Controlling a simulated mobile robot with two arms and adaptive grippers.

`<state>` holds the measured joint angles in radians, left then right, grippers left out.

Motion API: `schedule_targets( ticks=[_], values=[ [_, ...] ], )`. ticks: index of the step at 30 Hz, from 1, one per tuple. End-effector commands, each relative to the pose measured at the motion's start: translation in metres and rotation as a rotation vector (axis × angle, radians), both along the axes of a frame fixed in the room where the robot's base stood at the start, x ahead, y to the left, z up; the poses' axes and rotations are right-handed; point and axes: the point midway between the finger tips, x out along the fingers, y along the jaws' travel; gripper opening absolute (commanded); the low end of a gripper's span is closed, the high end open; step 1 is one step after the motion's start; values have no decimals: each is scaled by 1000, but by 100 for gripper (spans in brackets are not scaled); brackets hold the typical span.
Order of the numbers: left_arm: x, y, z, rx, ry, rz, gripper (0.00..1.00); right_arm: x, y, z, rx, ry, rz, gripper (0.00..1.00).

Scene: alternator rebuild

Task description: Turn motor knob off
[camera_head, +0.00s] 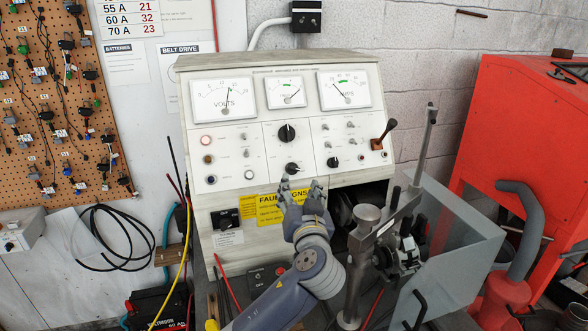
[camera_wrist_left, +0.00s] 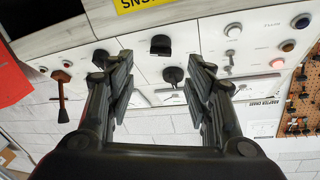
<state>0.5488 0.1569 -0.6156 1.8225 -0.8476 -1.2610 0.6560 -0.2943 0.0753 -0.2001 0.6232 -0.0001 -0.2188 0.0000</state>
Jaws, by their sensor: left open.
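The grey test bench panel (camera_head: 240,137) has several black knobs. A large knob (camera_head: 287,133) sits at its centre, with a smaller knob (camera_head: 292,168) below it and another knob (camera_head: 333,162) to the right. Their labels are too small to read, so I cannot tell which is the motor knob. My left gripper (camera_head: 301,186) is open, just below the smaller centre knob. In the left wrist view, which is upside down, the open fingers (camera_wrist_left: 160,72) frame the large knob (camera_wrist_left: 173,75), and the smaller knob (camera_wrist_left: 160,44) lies nearer the yellow sign. No contact is visible.
Gauges (camera_head: 285,90) line the top of the panel. A lever (camera_head: 383,133) sticks out at its right. A black switch (camera_head: 225,219) is at lower left, beside a yellow sign (camera_head: 270,207) partly hidden by my gripper. A metal clamp post (camera_head: 360,255) stands close at right, before a red cabinet (camera_head: 515,130).

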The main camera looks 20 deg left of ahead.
Motion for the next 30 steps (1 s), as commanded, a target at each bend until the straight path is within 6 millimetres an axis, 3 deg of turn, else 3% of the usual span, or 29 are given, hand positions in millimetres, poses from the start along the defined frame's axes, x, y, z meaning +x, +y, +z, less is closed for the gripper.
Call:
schedule_targets(
  ticks=[7, 15, 20, 28, 29, 30],
  values=[
    [41, 19, 4, 4, 1, 4, 48, -24, -9, 18, -12, 36, 2, 44],
    [69, 31, 2, 2, 1, 2, 48, -6, -9, 29, -11, 10, 3, 44],
    [75, 34, 0, 1, 1, 1, 48, 4, -7, 31, -8, -7, 3, 44],
    [76, 34, 0, 0, 1, 1, 48, -3, -2, 30, -2, 5, 0, 44],
    [76, 34, 0, 0, 1, 1, 46, -4, -1, 30, -1, 6, 0, 44],
    [76, 34, 0, 0, 1, 1, 37, -5, 0, 30, 0, 8, -1, 44]
  ],
)
